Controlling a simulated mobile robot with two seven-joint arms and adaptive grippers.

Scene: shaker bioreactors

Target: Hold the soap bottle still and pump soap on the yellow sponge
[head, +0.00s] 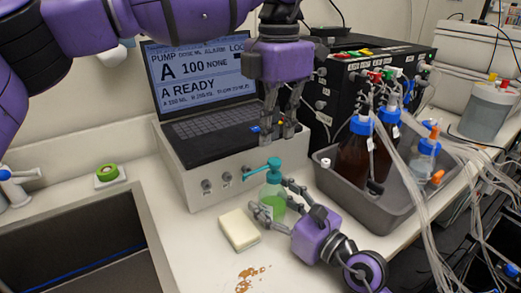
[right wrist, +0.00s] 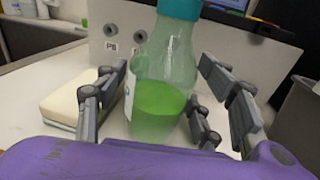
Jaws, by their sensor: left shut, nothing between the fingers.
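The soap bottle (head: 274,200) stands upright on the counter, with green soap inside and a teal pump (head: 268,168) whose nozzle points left. My right gripper (head: 277,200) is around its body, fingers on both sides; in the right wrist view the bottle (right wrist: 158,105) fills the space between the fingers, and exact contact is hard to see. My left gripper (head: 277,138), closed and empty, points down just above and behind the pump, apart from it. The pale yellow sponge (head: 239,230) lies flat left of the bottle; it also shows in the right wrist view (right wrist: 75,100).
A grey box (head: 207,190) with a laptop (head: 205,100) stands behind the bottle. A grey tray (head: 385,208) with brown bottles and tubing is on the right. Brown spots (head: 247,276) mark the front counter.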

